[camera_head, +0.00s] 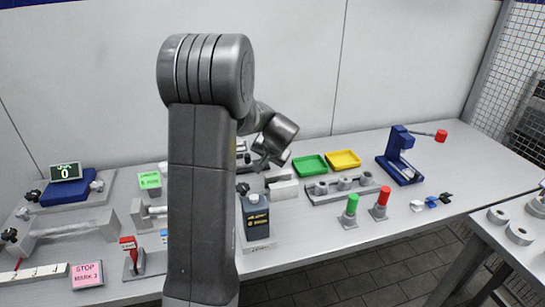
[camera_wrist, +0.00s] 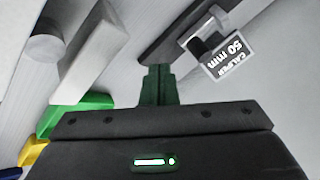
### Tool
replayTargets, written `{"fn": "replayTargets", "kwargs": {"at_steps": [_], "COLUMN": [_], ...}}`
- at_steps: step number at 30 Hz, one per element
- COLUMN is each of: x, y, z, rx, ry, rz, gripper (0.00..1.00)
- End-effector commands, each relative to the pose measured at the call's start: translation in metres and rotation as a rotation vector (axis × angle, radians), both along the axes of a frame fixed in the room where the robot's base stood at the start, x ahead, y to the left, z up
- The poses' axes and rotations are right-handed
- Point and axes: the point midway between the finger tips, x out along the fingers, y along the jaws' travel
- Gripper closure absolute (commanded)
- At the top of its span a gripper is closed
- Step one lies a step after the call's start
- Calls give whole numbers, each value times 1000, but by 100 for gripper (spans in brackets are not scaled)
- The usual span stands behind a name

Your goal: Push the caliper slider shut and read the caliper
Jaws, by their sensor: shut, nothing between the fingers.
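The caliper shows in the wrist view as a dark bar (camera_wrist: 172,32) with a light bracket and a black part near a tag (camera_wrist: 229,58) that reads "CALIPER 50 mm". In the head view my arm hides much of that area, and only a dark piece (camera_head: 246,168) shows beside it. My gripper (camera_wrist: 158,70) is shut and empty, with its fingertips close to the dark bar and left of the tag. I cannot tell whether they touch it. In the head view my gripper (camera_head: 264,161) is low over the back of the bench.
A green tray (camera_head: 309,165) and a yellow tray (camera_head: 344,160) lie right of my gripper. A light block (camera_head: 284,190) and a row of grey cylinders (camera_head: 344,183) stand in front. A blue press (camera_head: 402,158) is farther right. The bench's far right is clear.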

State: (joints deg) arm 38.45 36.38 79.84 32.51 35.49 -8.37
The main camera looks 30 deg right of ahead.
Motion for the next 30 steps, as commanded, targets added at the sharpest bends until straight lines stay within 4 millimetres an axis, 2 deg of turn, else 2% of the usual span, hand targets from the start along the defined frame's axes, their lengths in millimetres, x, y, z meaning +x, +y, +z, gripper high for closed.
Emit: {"fn": "replayTargets", "kwargs": {"at_steps": [2, 3, 9, 23, 26, 30], "x": [8, 16, 35, 41, 43, 49], "y": [-1, 5, 17, 21, 30, 55], "z": [-12, -7, -8, -8, -9, -9], "rx": [3, 0, 1, 0, 1, 1], "ry": [2, 0, 0, 0, 1, 1], "rz": [0, 5, 2, 0, 3, 5], "gripper": [100, 100, 100, 100, 100, 100]}}
